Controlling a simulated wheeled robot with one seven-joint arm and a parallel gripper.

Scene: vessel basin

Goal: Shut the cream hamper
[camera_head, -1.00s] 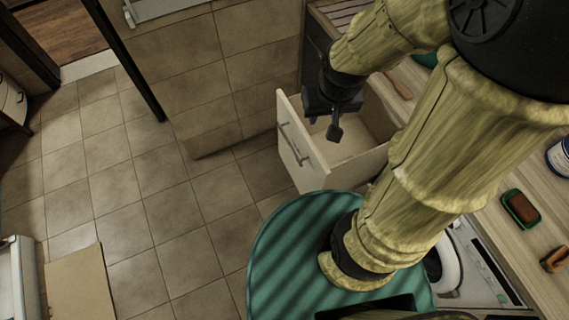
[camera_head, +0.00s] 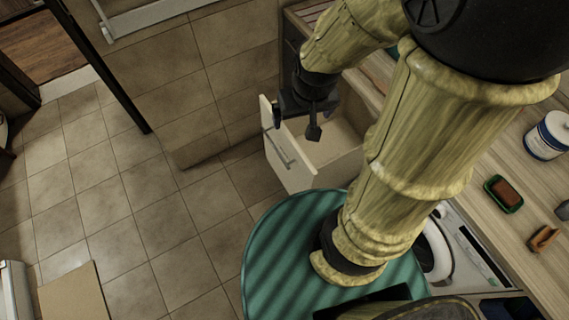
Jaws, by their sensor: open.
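The cream hamper (camera_head: 284,160) is a pull-out bin, drawn out from under the counter. Its front panel has a grey bar handle (camera_head: 278,148), and its hollow inside (camera_head: 336,142) shows from above. My gripper (camera_head: 296,124) is open and empty, pointing down by the far top corner of the front panel. One finger overlaps the panel's top edge and the other shows against the inside. I cannot tell whether it touches the panel. My arm hides the hamper's right end.
The wooden counter (camera_head: 535,205) on the right carries a white and blue tin (camera_head: 548,135), a green dish with a brown sponge (camera_head: 503,194) and an orange-brown item (camera_head: 543,239). A white washing machine (camera_head: 462,262) stands below.

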